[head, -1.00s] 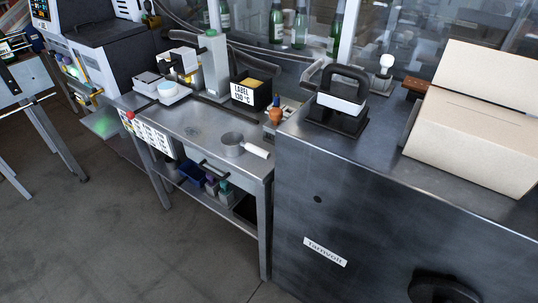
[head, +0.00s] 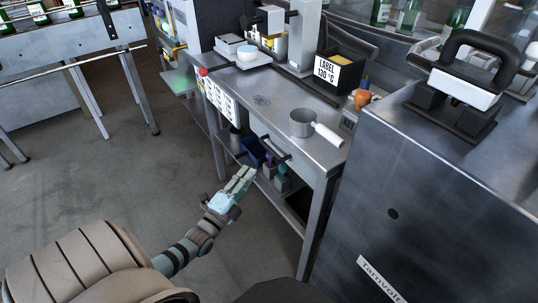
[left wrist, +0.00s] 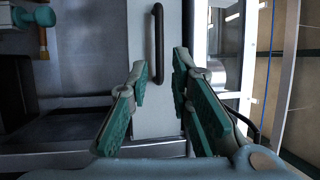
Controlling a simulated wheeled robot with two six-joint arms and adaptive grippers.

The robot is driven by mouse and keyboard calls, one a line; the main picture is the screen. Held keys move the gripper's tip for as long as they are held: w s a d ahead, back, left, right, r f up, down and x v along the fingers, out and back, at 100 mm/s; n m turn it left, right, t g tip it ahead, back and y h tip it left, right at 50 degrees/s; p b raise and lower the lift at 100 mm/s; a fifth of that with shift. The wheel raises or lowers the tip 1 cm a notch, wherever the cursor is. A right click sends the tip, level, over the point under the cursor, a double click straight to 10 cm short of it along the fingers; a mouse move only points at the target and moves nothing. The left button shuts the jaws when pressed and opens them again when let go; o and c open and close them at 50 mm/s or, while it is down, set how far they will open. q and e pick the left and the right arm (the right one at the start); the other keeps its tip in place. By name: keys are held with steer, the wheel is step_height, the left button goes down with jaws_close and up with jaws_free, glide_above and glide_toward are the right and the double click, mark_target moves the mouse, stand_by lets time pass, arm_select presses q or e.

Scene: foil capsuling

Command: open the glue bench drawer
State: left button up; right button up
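The glue bench (head: 265,105) is a steel table in the middle of the head view. Its drawer front (head: 300,165) lies under the top edge and looks shut. A black bar handle (head: 275,148) is on it. In the left wrist view the handle (left wrist: 157,42) stands upright on the pale drawer front (left wrist: 144,110). My left gripper (head: 246,174) is in front of and below the handle, apart from it. In the left wrist view the gripper's teal-padded fingers (left wrist: 160,65) are spread and empty, with the handle beyond the gap. My right gripper is not in view.
A saucepan (head: 302,122) sits on the bench top near the front edge. A blue bin (head: 253,150) and small bottles stand on the shelf below. A dark metal cabinet (head: 420,190) borders the bench on the right.

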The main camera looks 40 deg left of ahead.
mark_target(269, 147)
arm_select(q)
steer(key=w+b, duration=0.1)
steer(key=w, duration=0.3)
steer(key=w+a+r+b, duration=0.1)
steer(key=w+b, duration=0.1)
steer(key=w, duration=0.2)
steer(key=w+r+b, duration=0.1)
steer(key=w, duration=0.3)
steer(key=shift+a+b, duration=0.2)
steer(key=shift+b, duration=0.15)
steer(key=shift+w+r, duration=0.1)
steer(key=shift+w, duration=0.1)
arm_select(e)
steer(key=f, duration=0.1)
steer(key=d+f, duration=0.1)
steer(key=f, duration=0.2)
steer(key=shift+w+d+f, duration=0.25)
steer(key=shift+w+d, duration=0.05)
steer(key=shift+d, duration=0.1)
arm_select(q)
steer(key=shift+c, duration=0.6)
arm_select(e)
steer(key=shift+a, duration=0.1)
arm_select(q)
jaws_close()
